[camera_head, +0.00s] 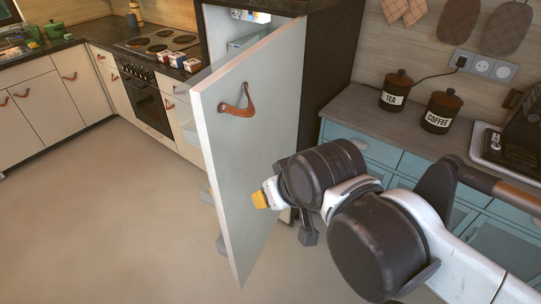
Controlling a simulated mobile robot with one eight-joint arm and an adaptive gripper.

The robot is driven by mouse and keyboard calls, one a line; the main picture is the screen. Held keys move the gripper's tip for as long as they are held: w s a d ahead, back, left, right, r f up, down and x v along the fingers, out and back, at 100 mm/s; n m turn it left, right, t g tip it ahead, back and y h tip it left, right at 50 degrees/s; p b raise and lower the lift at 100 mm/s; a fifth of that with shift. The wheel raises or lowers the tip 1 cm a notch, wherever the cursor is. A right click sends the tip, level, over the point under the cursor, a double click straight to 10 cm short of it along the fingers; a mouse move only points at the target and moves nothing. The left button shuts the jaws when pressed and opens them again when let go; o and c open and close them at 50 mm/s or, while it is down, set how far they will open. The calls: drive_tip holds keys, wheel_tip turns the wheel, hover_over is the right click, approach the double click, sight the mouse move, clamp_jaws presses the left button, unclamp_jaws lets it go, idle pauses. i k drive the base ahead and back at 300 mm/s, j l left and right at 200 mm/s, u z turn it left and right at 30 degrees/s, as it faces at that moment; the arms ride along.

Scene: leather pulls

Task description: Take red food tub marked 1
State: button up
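Small red-and-white tubs (176,60) stand in a row on the counter beside the stove, left of the open fridge door. They are too small for me to read a number on any of them, so I cannot tell which is marked 1. My gripper (283,217) is at the end of my arm, in front of the right part of the open door and far from these tubs. A yellow part and a dark part show at its end. Whether the fingers are open or shut is unclear, and no held object is visible.
The tall fridge door (240,150) with a leather pull (239,105) stands open, hiding much of the fridge interior. Tea (396,90) and coffee (441,111) canisters stand on the right counter above blue drawers. The floor (100,220) at left is clear.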

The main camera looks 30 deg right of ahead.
sight(163, 56)
drive_tip(key=u, duration=1.15)
drive_tip(key=i, duration=0.6)
drive_tip(key=i+j+z, duration=0.1)
drive_tip(key=i, duration=0.5)
drive_tip(key=i+j+z, duration=0.1)
drive_tip(key=i, duration=0.45)
drive_tip(key=i+z, duration=0.1)
drive_tip(key=i, duration=1.05)
drive_tip(key=i+j+z, duration=0.15)
drive_tip(key=i, duration=0.95)
drive_tip(key=i+l+z, duration=0.1)
drive_tip(key=i+z, duration=0.2)
drive_tip(key=i, duration=0.2)
drive_tip(key=i+z, duration=0.3)
drive_tip(key=i, duration=0.25)
drive_tip(key=i+j+z, duration=0.3)
drive_tip(key=i, duration=0.2)
drive_tip(key=i+j+z, duration=0.3)
drive_tip(key=i, duration=0.2)
drive_tip(key=z, duration=2.75)
drive_tip(key=i+j, duration=0.05)
drive_tip(key=j, duration=0.05)
